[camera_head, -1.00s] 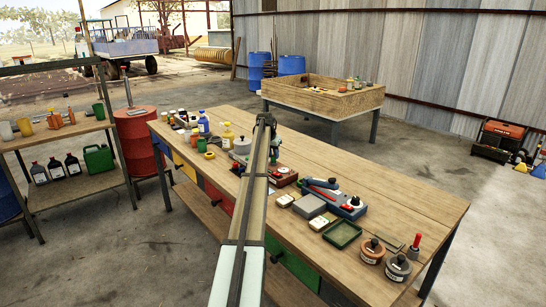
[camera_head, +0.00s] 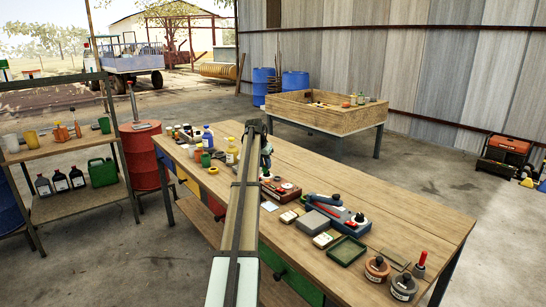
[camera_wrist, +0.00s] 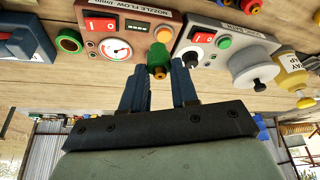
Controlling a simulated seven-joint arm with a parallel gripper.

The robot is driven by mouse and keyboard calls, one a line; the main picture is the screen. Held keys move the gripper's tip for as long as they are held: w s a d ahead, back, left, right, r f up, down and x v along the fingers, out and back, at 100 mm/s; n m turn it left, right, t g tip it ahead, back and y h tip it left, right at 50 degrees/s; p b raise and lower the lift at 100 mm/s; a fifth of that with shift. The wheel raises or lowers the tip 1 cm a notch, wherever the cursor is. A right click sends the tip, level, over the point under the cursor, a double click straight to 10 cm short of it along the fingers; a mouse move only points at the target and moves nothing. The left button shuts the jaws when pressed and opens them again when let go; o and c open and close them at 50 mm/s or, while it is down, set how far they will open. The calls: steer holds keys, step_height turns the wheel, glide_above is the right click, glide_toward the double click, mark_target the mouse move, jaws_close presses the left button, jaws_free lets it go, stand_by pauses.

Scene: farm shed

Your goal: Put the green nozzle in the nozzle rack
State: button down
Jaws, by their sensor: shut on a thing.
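In the wrist view, my gripper (camera_wrist: 160,78) is shut on the green nozzle (camera_wrist: 159,54), which shows between the dark blue fingertips with a brass-coloured end. Behind it are a nozzle flow tester (camera_wrist: 127,27) with a round gauge and a grey box (camera_wrist: 197,62) with a red switch and a green button. In the head view, my gripper (camera_head: 266,148) is over the far half of the workbench, mostly behind my arm, and the nozzle is hidden there. I cannot make out the nozzle rack for certain; a few coloured pieces (camera_wrist: 254,5) show at the wrist view's top edge.
The workbench (camera_head: 405,215) carries bottles (camera_head: 207,138), a blue-and-red device (camera_head: 336,212), a green tray (camera_head: 347,250) and lidded jars (camera_head: 377,268). In the wrist view, a green ring (camera_wrist: 69,41) lies beside the tester and a grey knobbed container (camera_wrist: 254,68) stands right. The bench's right rear is clear.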

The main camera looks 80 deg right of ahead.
steer(key=shift+w+a+f, duration=0.4)
steer(key=shift+a+f, duration=0.35)
steer(key=shift+f, duration=0.9)
steer(key=shift+w+a+f, duration=0.4)
steer(key=shift+a+f, duration=0.3)
steer(key=shift+f, duration=1)
steer(key=shift+w+a+f, duration=0.4)
steer(key=shift+a+f, duration=0.35)
steer(key=shift+f, duration=0.9)
steer(key=shift+f, duration=0.35)
steer(key=c, duration=0.8)
jaws_free()
steer(key=shift+o, duration=0.5)
steer(key=o, duration=0.5)
steer(key=shift+w+r, duration=0.1)
steer(key=shift+r, duration=0.05)
